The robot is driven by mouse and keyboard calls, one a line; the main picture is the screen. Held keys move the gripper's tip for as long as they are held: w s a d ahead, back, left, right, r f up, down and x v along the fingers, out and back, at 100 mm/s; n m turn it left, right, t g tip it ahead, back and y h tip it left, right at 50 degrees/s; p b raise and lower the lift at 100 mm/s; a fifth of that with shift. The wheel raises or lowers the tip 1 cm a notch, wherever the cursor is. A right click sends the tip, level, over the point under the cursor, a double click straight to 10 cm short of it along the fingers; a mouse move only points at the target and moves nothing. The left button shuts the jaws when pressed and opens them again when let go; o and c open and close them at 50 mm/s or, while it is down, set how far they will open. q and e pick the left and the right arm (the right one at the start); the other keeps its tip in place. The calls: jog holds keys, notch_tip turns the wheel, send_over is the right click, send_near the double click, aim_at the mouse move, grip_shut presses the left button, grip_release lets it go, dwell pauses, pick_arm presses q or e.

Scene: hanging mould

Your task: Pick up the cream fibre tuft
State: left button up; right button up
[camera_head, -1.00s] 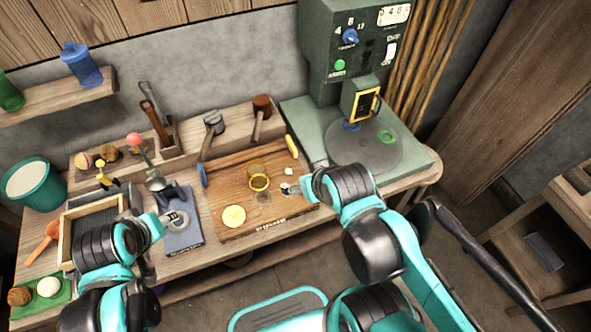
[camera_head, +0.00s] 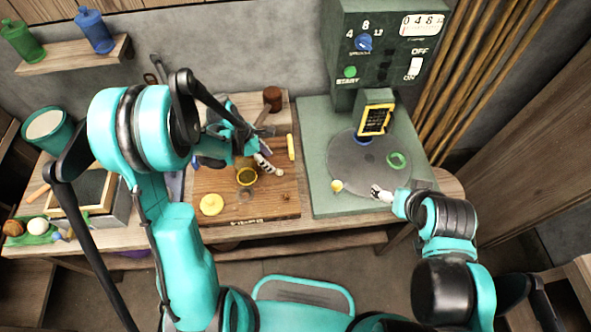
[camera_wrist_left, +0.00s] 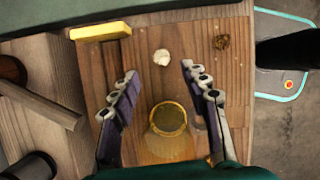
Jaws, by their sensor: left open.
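The cream fibre tuft (camera_wrist_left: 161,57) is a small pale lump lying on the wooden board. In the left wrist view it lies just beyond my left gripper (camera_wrist_left: 159,74), roughly in line with the gap between its fingertips. That gripper is open and empty, its fingers spread above the board. In the head view the tuft (camera_head: 279,172) is a tiny pale spot just right of my left gripper (camera_head: 264,164), whose fingers are partly hidden there. My right gripper (camera_head: 378,193) is over the near side of the grey round plate; its opening is too small to tell.
A yellow ring-like cup (camera_wrist_left: 168,118) stands on the board (camera_head: 225,184) between the fingers. A brown tuft (camera_wrist_left: 222,41) and a yellow bar (camera_wrist_left: 100,31) lie near the cream tuft. A yellow disc (camera_head: 211,204) lies on the board. The green machine (camera_head: 350,96) stands right.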

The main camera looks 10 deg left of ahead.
aim_at(279, 171)
pick_arm(q)
jog(key=b+x, duration=0.1)
jog(key=x, duration=0.2)
jog(key=b+x, duration=0.2)
jog(key=x, duration=0.2)
jog(key=shift+d+f, duration=0.15)
jog(key=shift+f, duration=0.2)
jog(key=shift+r, duration=0.1)
jog(key=c, duration=0.9)
